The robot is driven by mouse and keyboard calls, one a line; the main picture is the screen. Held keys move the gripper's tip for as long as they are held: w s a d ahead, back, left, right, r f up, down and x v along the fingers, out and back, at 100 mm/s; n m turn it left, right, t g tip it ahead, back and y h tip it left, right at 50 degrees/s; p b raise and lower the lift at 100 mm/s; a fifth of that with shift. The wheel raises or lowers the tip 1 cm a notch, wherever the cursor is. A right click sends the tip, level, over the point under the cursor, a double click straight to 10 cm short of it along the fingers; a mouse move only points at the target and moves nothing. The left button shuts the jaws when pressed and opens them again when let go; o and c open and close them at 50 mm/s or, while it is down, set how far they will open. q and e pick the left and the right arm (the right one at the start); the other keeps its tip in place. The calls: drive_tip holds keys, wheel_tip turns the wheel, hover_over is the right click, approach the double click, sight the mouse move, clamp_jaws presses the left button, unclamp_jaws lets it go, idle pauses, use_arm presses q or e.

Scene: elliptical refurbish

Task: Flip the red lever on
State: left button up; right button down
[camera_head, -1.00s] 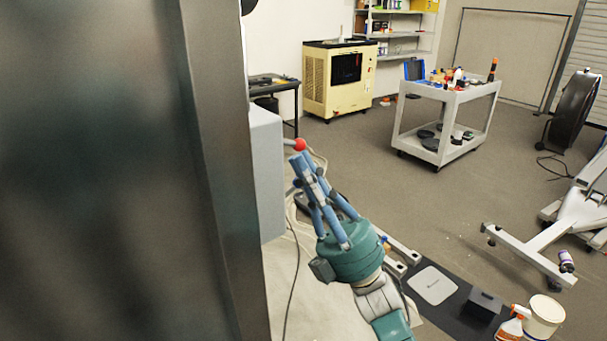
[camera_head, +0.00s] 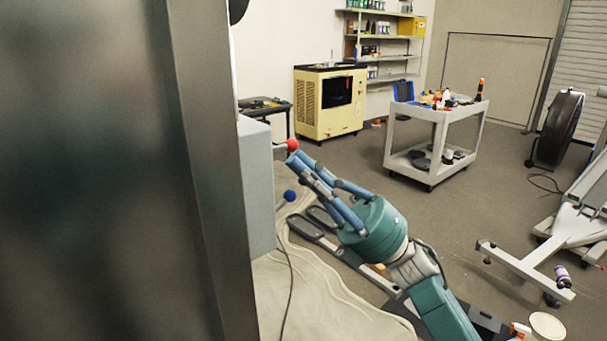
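The red lever shows as a red ball knob (camera_head: 292,145) on a short rod. It sticks out to the right from the side of a grey box (camera_head: 258,185). My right gripper (camera_head: 297,158), with blue fingers and a green body, points up and left. Its fingertips lie close together just below the red knob. I cannot tell if they touch it. Nothing shows between the fingers. A second knob, blue (camera_head: 290,195), stands lower on the box's right side. My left gripper is not in view.
A large dark panel (camera_head: 100,170) fills the left of the view. A black cable (camera_head: 289,290) hangs below the box over a pale cloth (camera_head: 325,300). A grey tool cart (camera_head: 437,115) and a cream machine (camera_head: 328,100) stand farther back. Open floor lies between.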

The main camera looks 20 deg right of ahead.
drive_tip(key=shift+w+d+r+n+g+h+b, duration=0.15)
drive_tip(key=shift+r+n+g+h+b, duration=0.1)
drive_tip(key=shift+n+g, duration=0.55)
drive_tip(key=shift+d+r+n+g+h+b, duration=0.15)
drive_tip(key=shift+r+n+g+b, duration=0.1)
drive_tip(key=shift+n+g, duration=0.5)
drive_tip(key=v, duration=1.2)
